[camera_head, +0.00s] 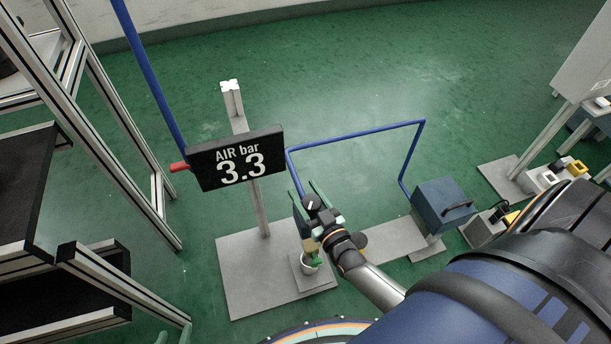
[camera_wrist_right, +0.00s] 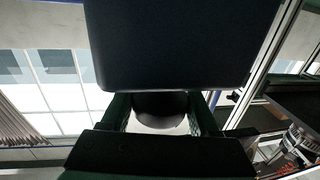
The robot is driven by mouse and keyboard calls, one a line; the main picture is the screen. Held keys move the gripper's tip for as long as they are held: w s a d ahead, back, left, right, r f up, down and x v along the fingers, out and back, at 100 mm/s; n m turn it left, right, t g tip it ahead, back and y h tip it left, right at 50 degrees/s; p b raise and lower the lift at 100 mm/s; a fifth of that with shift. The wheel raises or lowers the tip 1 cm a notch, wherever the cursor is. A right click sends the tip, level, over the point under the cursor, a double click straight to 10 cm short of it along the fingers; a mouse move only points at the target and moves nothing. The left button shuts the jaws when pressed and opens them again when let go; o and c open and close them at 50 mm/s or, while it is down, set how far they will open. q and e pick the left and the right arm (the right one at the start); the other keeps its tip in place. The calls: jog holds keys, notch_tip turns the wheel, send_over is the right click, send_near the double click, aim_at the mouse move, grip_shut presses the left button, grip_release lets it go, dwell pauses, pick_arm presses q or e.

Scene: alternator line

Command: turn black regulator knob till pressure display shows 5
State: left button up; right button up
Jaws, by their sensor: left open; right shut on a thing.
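The pressure display (camera_head: 237,157) is a black panel with white text reading "AIR bar 3.3", fixed on a grey post. My right gripper (camera_head: 303,191) reaches in from the lower right, to the right of the display. In the right wrist view its green fingers stand either side of a dark round knob (camera_wrist_right: 160,104), and it is shut on this black regulator knob. A large dark panel fills the top of that view and covers what lies behind. My left gripper (camera_head: 173,335) shows only as two green fingertips apart at the bottom edge, open and empty.
Another blue pipe (camera_head: 360,132) leads right to a blue-grey box (camera_head: 442,205). Dark shelves on a metal frame (camera_head: 125,150) stand at left. Green floor behind is clear.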

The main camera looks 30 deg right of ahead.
jog(key=o, duration=1.3)
jog(key=shift+o, duration=0.2)
jog(key=s+p, duration=0.1)
jog(key=s, duration=1.1)
jog(key=shift+s+a+p, duration=0.25)
jog(key=shift+a+p, duration=0.05)
jog(key=shift+a, duration=0.15)
